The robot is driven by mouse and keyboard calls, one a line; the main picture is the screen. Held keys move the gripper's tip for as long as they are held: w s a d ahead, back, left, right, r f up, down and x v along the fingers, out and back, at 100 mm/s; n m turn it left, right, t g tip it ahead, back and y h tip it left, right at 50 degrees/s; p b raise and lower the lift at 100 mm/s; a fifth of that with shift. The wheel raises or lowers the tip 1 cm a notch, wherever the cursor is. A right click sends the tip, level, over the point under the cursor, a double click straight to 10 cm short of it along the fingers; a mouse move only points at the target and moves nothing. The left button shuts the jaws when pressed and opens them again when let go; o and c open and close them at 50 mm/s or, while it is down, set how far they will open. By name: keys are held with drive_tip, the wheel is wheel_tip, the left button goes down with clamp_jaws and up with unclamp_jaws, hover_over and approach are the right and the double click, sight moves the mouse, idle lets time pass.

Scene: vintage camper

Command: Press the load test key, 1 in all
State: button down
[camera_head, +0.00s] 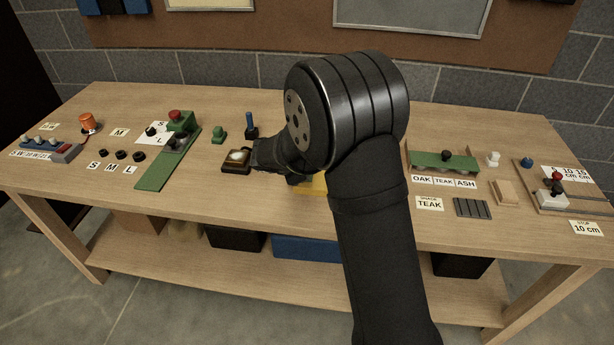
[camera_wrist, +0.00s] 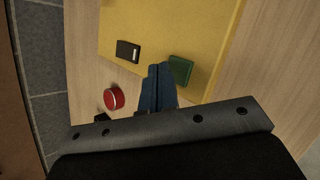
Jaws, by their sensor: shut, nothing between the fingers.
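A yellow panel (camera_wrist: 185,30) lies under my gripper in the wrist view. On it are a small black piece with a pale window (camera_wrist: 128,51) and a dark green square block (camera_wrist: 180,70). A round red button (camera_wrist: 114,98) is on the wood beside the panel. My gripper (camera_wrist: 160,72) is shut and empty, its blue fingertips between the black piece and the green block, closer to the green one. I cannot tell whether they touch it. No label names the load test key. In the head view my arm hides most of the yellow panel (camera_head: 318,187).
A dark box with a round pale top (camera_head: 237,159) sits left of my wrist. Further left is a green fixture (camera_head: 158,172) with a red knob. On the right are a green rail (camera_head: 445,163) and a white stop block (camera_head: 552,197). The front middle of the bench is clear.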

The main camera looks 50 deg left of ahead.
drive_tip(key=shift+r, duration=2.35)
wheel_tip(320, 180, up, 4)
drive_tip(key=shift+f, duration=0.1)
